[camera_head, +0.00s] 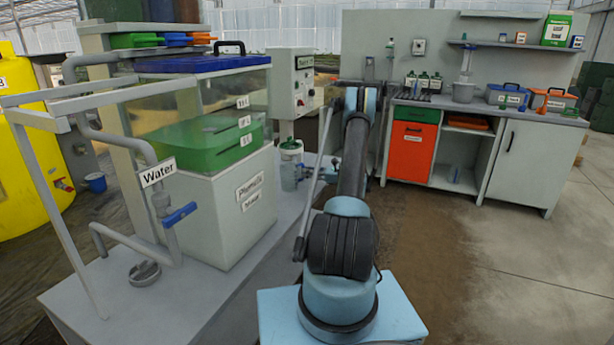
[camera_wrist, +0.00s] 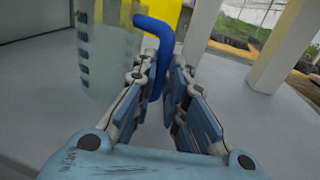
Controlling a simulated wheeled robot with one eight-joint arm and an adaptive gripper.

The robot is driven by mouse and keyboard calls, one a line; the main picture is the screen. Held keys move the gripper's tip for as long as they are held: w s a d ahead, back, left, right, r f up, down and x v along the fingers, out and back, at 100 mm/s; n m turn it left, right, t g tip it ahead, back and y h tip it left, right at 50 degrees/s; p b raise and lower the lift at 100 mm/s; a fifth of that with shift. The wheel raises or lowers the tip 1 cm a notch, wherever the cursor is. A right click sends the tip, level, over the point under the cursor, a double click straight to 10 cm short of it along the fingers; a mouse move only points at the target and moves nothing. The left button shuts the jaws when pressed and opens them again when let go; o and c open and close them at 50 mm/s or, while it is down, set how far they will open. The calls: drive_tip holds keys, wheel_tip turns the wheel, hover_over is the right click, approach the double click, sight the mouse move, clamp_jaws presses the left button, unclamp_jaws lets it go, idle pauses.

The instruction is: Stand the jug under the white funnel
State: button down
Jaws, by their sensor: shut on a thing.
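The jug (camera_wrist: 112,55) is translucent with dark blue level marks and a blue handle (camera_wrist: 160,45). It fills the upper left of the wrist view and its top is cut off. My gripper (camera_wrist: 166,75) is shut on the blue handle, with one finger on each side. In the head view, a clear vessel that looks like the jug (camera_head: 290,179) is beside my forearm at the skid's far end, below a white and green fitting (camera_head: 291,150). I cannot tell whether that fitting is the white funnel, nor whether the jug touches the skid.
A control box (camera_head: 291,82) stands behind the jug. The tank on its white plinth (camera_head: 232,205) is to the left, with Water pipework (camera_head: 160,200) nearer. The right floor is clear.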

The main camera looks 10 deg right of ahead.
drive_tip(key=c, duration=1.6)
unclamp_jaws()
drive_tip(key=shift+f, duration=0.1)
drive_tip(key=v, duration=1.2)
drive_tip(key=shift+s, duration=0.1)
